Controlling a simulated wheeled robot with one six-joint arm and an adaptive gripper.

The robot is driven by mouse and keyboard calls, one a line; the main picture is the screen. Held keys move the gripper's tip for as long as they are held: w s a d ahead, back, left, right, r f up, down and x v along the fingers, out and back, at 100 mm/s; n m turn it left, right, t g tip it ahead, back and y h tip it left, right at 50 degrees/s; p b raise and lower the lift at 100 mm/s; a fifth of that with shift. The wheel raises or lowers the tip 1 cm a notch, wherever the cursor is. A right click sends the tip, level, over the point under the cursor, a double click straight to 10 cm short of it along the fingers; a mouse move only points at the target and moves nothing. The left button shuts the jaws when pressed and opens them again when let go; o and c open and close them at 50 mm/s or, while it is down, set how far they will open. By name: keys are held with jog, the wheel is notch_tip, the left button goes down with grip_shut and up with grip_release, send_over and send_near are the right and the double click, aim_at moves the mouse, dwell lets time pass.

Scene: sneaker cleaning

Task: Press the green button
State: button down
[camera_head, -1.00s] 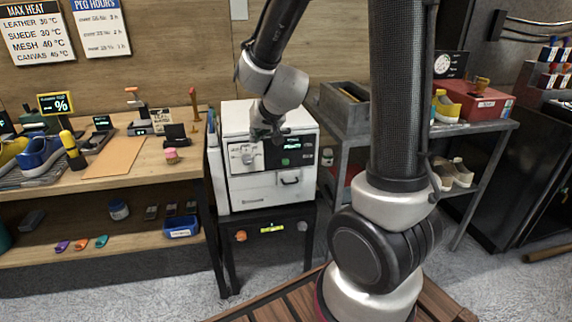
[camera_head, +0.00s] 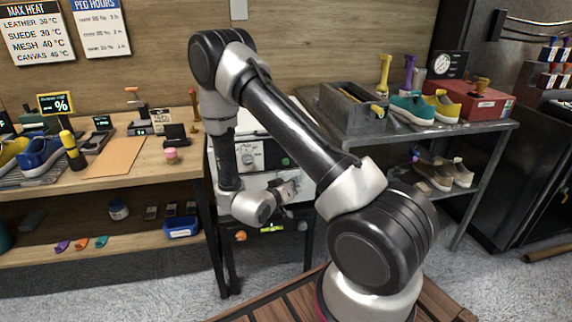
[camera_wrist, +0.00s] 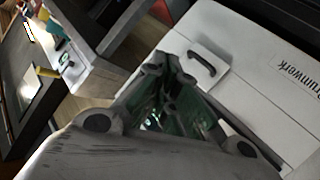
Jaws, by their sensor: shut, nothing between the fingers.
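The white machine (camera_head: 262,181) stands on a dark stand behind my arm, which hides much of it. Its panel has a dial (camera_head: 248,159) and a small green button (camera_head: 285,162) to the right of the dial. My gripper (camera_head: 293,187) is low in front of the machine, below the button and apart from it. In the wrist view, the shut, empty gripper (camera_wrist: 176,62) points at the machine's white front (camera_wrist: 240,50), near a black handle (camera_wrist: 208,62). The button does not show in the wrist view.
A wooden workbench (camera_head: 125,172) with shoes and tools stands to the left. A grey metal shelf (camera_head: 440,130) with a bin, shoes and a red box (camera_head: 472,100) stands to the right. The stand (camera_head: 262,248) is just under my gripper.

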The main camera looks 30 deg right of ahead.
jog(key=shift+w+d, duration=0.4)
jog(key=shift+w, duration=1)
jog(key=shift+w+d, duration=0.45)
jog(key=shift+w, duration=1)
jog(key=shift+w+d, duration=0.4)
jog(key=shift+w, duration=1)
jog(key=shift+w, duration=0.15)
jog(key=shift+w+d, duration=0.1)
jog(key=shift+w, duration=0.15)
jog(key=shift+w+d, duration=0.15)
jog(key=shift+w, duration=0.35)
jog(key=shift+s+a, duration=0.3)
jog(key=shift+s, duration=0.6)
jog(key=shift+s+a, duration=0.2)
jog(key=shift+s, duration=0.6)
jog(key=shift+s+a, duration=0.25)
jog(key=shift+s, duration=0.55)
jog(key=shift+s+a, duration=0.2)
jog(key=shift+s, duration=0.6)
